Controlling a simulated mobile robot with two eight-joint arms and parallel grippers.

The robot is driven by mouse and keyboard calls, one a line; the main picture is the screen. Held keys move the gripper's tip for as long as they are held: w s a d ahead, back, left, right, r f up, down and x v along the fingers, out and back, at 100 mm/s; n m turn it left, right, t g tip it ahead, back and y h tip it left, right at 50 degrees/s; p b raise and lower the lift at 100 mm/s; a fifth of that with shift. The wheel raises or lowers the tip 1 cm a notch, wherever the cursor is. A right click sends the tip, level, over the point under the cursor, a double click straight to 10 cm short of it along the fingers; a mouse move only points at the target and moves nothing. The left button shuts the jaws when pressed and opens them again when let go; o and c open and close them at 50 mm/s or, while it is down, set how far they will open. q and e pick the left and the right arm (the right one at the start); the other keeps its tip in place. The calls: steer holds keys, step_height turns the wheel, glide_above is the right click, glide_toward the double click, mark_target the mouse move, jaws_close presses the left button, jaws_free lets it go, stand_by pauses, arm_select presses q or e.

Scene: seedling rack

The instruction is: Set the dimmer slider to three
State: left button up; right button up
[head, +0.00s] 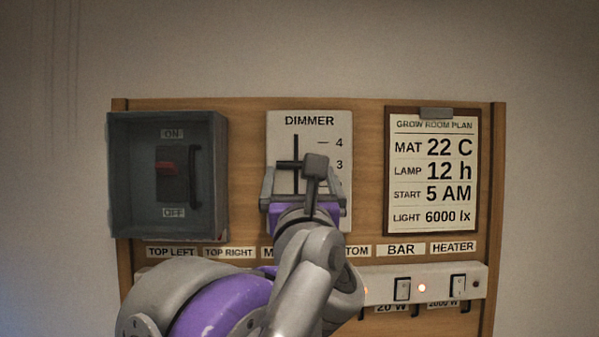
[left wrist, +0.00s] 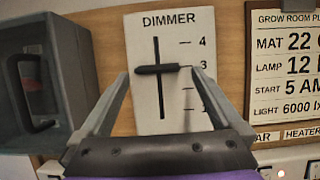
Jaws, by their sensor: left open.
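The dimmer (head: 342,190) is a white plate with a vertical slot and a scale on its right; 4, 3 and a lower mark show in the left wrist view (left wrist: 175,115). Its dark slider knob (left wrist: 157,69) sits level with the 3 mark in the left wrist view. In the head view the knob (head: 284,164) shows partly behind my gripper. My left gripper (head: 292,172) is open in front of the plate. In the left wrist view its fingers (left wrist: 165,85) stand apart on either side of the slot, with the knob just above and between their tips. Contact is not visible.
A grey switch box (head: 120,180) with a red lever stands out left of the dimmer. A grow room plan clipboard (head: 434,222) hangs on the right. A white strip (head: 380,284) with rocker switches runs below, partly hidden by my arm.

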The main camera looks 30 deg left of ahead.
arm_select(q)
steer(key=v, duration=0.6)
steer(key=shift+b, duration=0.3)
steer(key=shift+f, duration=0.1)
